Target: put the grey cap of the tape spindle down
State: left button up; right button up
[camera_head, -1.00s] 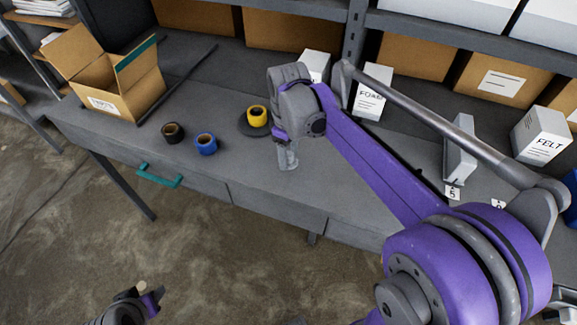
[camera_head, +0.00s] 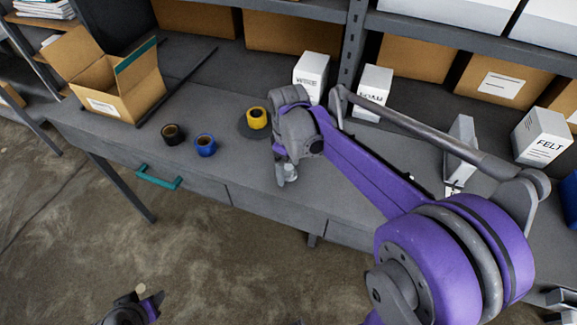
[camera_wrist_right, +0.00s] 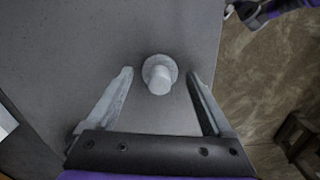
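The grey cap (camera_wrist_right: 159,75), a pale knob on a round flange, appears to stand upright on the bench top. In the right wrist view it lies between the fingertips of my right gripper (camera_wrist_right: 161,80), with a gap on each side. That gripper is open. In the head view the right gripper (camera_head: 284,170) points down near the bench's front edge, and the cap (camera_head: 291,173) shows partly beside it. The yellow tape roll (camera_head: 257,118) sits on a dark round base, left of the gripper. My left gripper (camera_head: 148,300) is at the bottom left, partly cut off, its fingers unclear.
A black roll (camera_head: 172,134) and a blue roll (camera_head: 205,145) lie on the bench (camera_head: 240,180) at left. White labelled boxes, including the felt box (camera_head: 541,135), stand along the back.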

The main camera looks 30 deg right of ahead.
aim_at(288, 167)
jog(key=shift+r, duration=0.5)
notch_tip(288, 167, up, 11)
jog(key=p, duration=0.1)
jog(key=s+a+f+m+t, duration=0.2)
jog(key=s+a+f+m, duration=0.1)
jog(key=s+f, duration=0.3)
jog(key=s+a+f+m+t, duration=0.3)
jog(key=s+f, duration=0.3)
jog(key=s, duration=0.2)
jog(key=shift+s+a+f+t, duration=0.25)
jog(key=shift+a+f+t, duration=0.05)
jog(key=shift+a+f, duration=0.1)
